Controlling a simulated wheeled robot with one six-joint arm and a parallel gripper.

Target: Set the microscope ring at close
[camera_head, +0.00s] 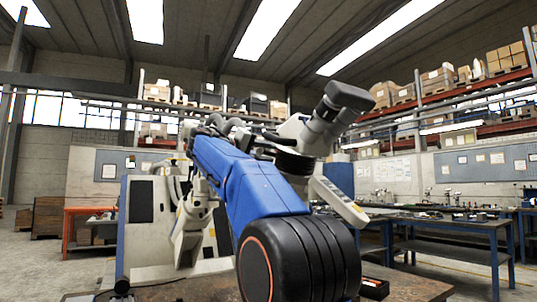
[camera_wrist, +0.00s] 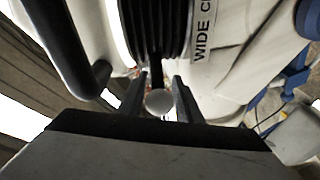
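The microscope (camera_head: 310,130) has a pale body and grey eyepieces, behind and right of my blue arm in the head view. Its black ribbed ring (camera_wrist: 157,25) fills the top middle of the wrist view. A label reading "WIDE C" (camera_wrist: 203,30), cut off by the frame edge, is right of the ring. A short dark stem ends in a pale round knob (camera_wrist: 158,102). My gripper (camera_wrist: 160,76) has one finger on each side of the knob, with narrow gaps showing. The gripper is hidden in the head view. I cannot tell which mark the ring points to.
A long dark tube (camera_wrist: 60,40) crosses the upper left of the wrist view, near the gripper. Blue workbenches (camera_head: 450,225) stand at the right, and an orange bench (camera_head: 85,212) at the left. A worktable edge (camera_head: 400,290) shows low in front.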

